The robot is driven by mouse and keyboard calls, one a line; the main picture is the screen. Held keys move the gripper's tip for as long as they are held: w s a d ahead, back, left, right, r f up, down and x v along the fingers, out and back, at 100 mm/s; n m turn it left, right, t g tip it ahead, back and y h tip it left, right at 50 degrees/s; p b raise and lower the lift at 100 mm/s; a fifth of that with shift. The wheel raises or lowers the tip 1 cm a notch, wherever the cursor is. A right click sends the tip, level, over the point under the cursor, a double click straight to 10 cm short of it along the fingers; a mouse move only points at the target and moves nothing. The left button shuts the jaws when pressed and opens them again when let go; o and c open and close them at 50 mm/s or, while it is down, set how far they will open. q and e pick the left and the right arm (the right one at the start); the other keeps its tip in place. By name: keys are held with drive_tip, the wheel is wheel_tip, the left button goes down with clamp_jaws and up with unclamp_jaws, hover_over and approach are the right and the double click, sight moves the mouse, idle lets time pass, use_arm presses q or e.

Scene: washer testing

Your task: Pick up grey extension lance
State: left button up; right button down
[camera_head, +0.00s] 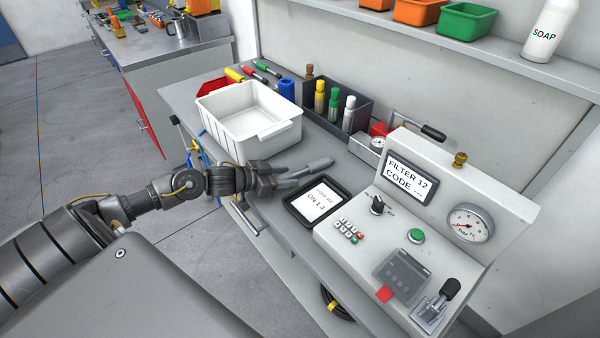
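A slim grey piece (318,164), which looks like the grey extension lance, lies along the bench between the white bin and the black-framed tablet. Its rounded end points right, and its other end is hidden at my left gripper. My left gripper (273,182) is low at the bench's front part, with its fingers pointing right at the near end of the grey piece. The fingers are small and dark here, so I cannot tell whether they are closed on it. My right gripper is not in view.
A white bin (232,134) stands just behind my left gripper. The tablet (316,202) lies close to its right, beside the test panel (344,246) with gauge and screen. A dark caddy (357,105) with several bottles stands behind. Bench room around the gripper is narrow.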

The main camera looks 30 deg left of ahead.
use_arm(q)
clamp_jaws()
drive_tip(key=shift+r, duration=0.1)
drive_tip(key=shift+r, duration=0.3)
wheel_tip(320, 180, up, 9)
drive_tip(key=shift+r, duration=0.15)
